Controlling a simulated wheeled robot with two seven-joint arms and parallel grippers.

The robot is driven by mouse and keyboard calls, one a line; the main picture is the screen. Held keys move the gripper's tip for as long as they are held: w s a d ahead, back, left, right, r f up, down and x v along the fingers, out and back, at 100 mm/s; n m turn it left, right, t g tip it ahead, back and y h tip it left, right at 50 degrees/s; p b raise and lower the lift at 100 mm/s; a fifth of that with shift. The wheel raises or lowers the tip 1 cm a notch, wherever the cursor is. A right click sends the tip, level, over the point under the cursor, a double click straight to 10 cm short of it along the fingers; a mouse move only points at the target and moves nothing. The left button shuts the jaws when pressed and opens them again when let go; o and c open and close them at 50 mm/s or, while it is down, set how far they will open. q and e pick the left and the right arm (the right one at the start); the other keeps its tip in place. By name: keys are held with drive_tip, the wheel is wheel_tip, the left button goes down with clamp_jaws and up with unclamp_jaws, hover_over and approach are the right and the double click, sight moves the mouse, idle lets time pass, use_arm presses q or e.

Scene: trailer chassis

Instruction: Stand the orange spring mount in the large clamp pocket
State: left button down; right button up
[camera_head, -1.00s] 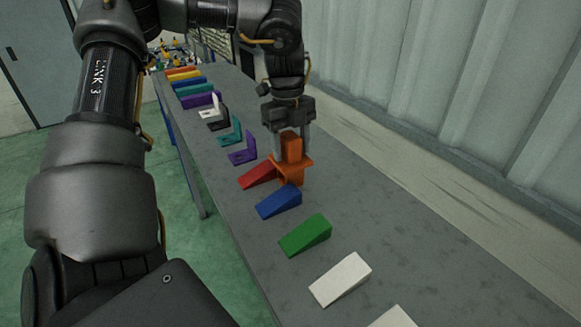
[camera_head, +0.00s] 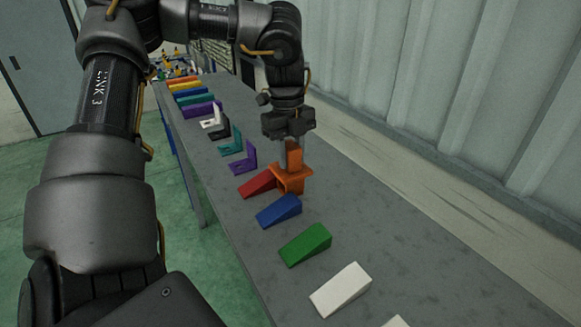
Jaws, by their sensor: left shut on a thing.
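The orange spring mount (camera_head: 292,176) is upright over the grey bench, behind and right of the red wedge. It has a square flange, with a narrower block rising above it. My left gripper (camera_head: 293,153) points down from above and is shut on the mount's upper block. I cannot tell whether the mount's foot touches the bench. The large clamp pocket cannot be made out in this view. My right gripper is not in view.
A red wedge (camera_head: 258,184), a blue wedge (camera_head: 279,210), a green wedge (camera_head: 305,245) and a white wedge (camera_head: 340,289) line the bench (camera_head: 400,240). Purple (camera_head: 243,161) and teal (camera_head: 231,143) brackets sit farther back. The bench's right side is clear up to the wall.

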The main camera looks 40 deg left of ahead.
use_arm(q)
wheel_tip(320, 180, up, 3)
drive_tip(key=shift+w+a+f+p, duration=0.1)
drive_tip(key=shift+w+f+p, duration=0.05)
drive_tip(key=shift+p, duration=0.75)
wheel_tip(320, 180, up, 6)
drive_tip(key=shift+r, duration=0.65)
